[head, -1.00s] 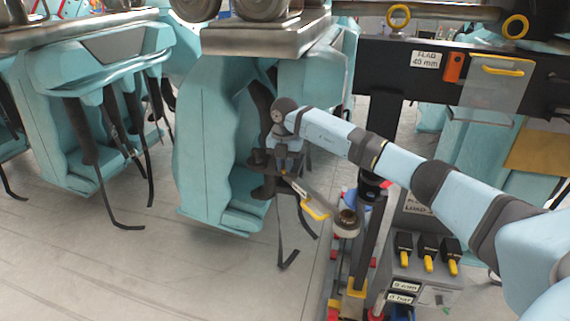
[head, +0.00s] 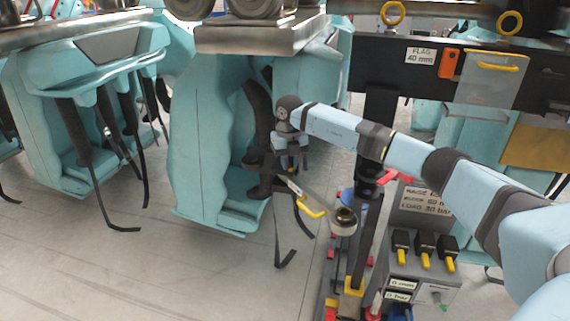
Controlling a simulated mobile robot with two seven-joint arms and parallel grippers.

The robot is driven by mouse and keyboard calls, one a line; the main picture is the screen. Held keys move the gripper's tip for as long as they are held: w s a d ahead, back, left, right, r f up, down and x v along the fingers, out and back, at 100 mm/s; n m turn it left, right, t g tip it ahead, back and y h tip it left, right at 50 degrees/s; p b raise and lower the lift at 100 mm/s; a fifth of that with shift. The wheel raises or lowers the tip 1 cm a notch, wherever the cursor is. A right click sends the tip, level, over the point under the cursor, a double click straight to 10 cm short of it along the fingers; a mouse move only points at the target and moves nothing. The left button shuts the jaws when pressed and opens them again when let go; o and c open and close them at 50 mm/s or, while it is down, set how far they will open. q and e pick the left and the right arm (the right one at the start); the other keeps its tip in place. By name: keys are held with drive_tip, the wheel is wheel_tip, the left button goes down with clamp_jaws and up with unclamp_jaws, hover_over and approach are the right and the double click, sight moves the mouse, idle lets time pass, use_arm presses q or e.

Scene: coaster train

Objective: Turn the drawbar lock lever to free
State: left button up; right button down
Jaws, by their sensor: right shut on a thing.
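A lever with a pale grey arm and a yellow grip (head: 312,207), which looks like the drawbar lock lever, slants down to the right below my right gripper. My right gripper (head: 289,168) points down beside the seat at the middle of the head view. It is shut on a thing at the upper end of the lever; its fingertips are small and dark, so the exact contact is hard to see. Any free or locked marking is not readable. My left gripper is not in view.
A teal coaster seat (head: 205,140) with black restraints and hanging straps stands just left of the gripper. A dark post (head: 372,225) and a grey control box (head: 425,275) with yellow-tipped switches stand at the right. The floor (head: 150,270) at the front left is clear.

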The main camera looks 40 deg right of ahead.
drive_tip(key=d+n, duration=0.1)
drive_tip(key=n, duration=0.1)
drive_tip(key=d+n+b, duration=0.1)
drive_tip(key=n, duration=0.1)
drive_tip(key=shift+s+n, duration=0.1)
drive_tip(key=shift+n, duration=0.2)
drive_tip(key=shift+d+n, duration=0.3)
drive_tip(key=shift+n, duration=0.5)
drive_tip(key=shift+d+n, duration=0.3)
drive_tip(key=shift+n, duration=0.5)
drive_tip(key=c, duration=1.1)
unclamp_jaws()
drive_tip(key=shift+c, duration=0.2)
wheel_tip(320, 180, up, 14)
drive_tip(key=b, duration=0.1)
drive_tip(key=shift+b, duration=0.35)
